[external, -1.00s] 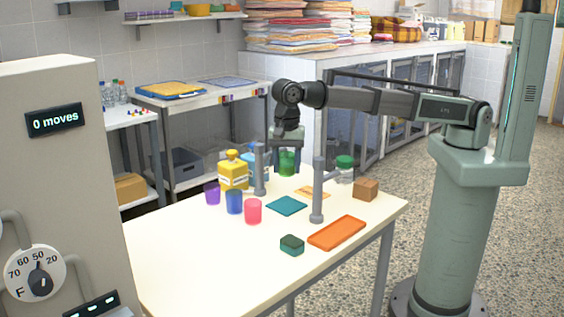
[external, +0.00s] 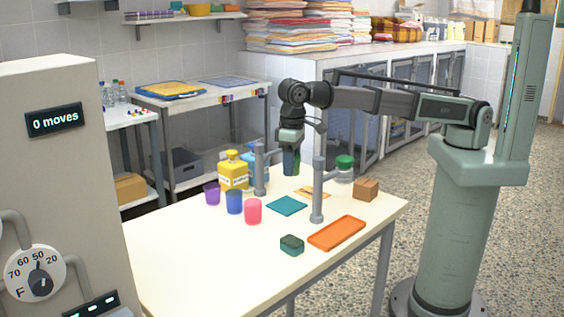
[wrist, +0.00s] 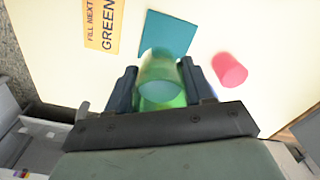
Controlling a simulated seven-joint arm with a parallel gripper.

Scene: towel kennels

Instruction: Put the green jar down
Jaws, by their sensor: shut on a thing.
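My gripper (external: 291,161) is shut on a translucent green jar (external: 297,164) and holds it upright above the far part of the table. In the wrist view the jar (wrist: 162,80) sits between the two fingers, its rim overlapping the teal mat (wrist: 168,33) in the picture. In the external view a finger hides part of the jar. The teal mat (external: 287,206) lies bare on the table, nearer the camera than the jar. An orange card reading "FILL NEXT GREEN" (wrist: 103,22) lies beside the mat.
Grey posts (external: 317,190) stand close to my gripper. Purple, blue and pink cups (external: 253,212), a yellow bottle (external: 233,173), a green-lidded jar (external: 344,170), a brown block (external: 366,189), an orange tray (external: 337,233) and a dark green box (external: 292,245) surround the mat. The table's near left is clear.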

